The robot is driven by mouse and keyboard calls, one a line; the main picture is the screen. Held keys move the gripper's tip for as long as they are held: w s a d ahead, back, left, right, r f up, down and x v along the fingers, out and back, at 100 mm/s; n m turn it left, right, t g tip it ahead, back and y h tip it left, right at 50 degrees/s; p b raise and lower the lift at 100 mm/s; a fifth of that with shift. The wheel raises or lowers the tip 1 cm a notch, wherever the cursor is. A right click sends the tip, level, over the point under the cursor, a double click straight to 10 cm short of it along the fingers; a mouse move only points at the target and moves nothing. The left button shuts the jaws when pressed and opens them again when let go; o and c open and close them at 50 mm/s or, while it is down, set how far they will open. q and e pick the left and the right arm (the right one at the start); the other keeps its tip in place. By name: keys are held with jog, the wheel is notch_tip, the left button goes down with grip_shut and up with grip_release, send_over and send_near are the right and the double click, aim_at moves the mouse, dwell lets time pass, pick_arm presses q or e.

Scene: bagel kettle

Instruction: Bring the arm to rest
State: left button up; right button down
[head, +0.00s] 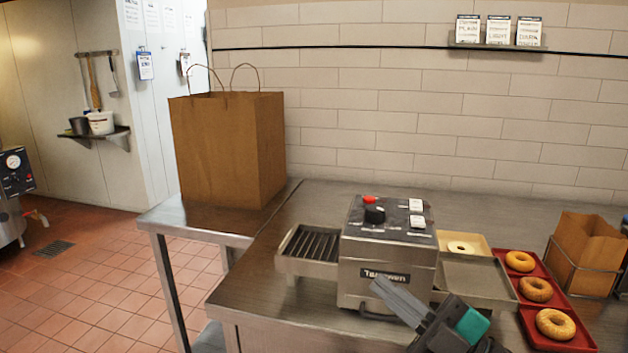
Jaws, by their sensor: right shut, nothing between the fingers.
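My right gripper (398,296) shows at the bottom of the head view, in front of the toaster's lower right part. Its fingers are together and nothing shows between them. The steel toaster (387,262) has a black dial and a red button on top. A rack (312,243) juts from its left side. My left gripper is outside the view.
A bagel lies on a tan board (480,243) behind a steel tray (478,277). Three bagels (536,289) lie on red trays at right. A small paper bag (585,250) stands in a wire holder. A large paper bag (228,150) stands at left. The floor at left is clear.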

jog(key=d+f+m+t+h, duration=0.5)
jog(key=f+m+h, duration=0.4)
jog(key=f+m, duration=0.25)
jog(key=s+d+f+m+g+h, duration=0.1)
jog(key=s+f+m+g+h, duration=0.1)
jog(key=s+f, duration=0.2)
jog(key=s+f+m+g+h, duration=0.2)
jog(key=s+f+g, duration=0.1)
jog(key=f, duration=0.7)
jog(key=s+d+f+m+g+h, duration=0.1)
jog(key=s+f+m+g+h, duration=0.1)
jog(key=s+f, duration=0.3)
notch_tip(320, 180, down, 3)
jog(key=shift+s+d+f+m+g+h, duration=0.1)
jog(key=shift+s+d+m+g+h, duration=0.25)
jog(key=shift+m, duration=0.2)
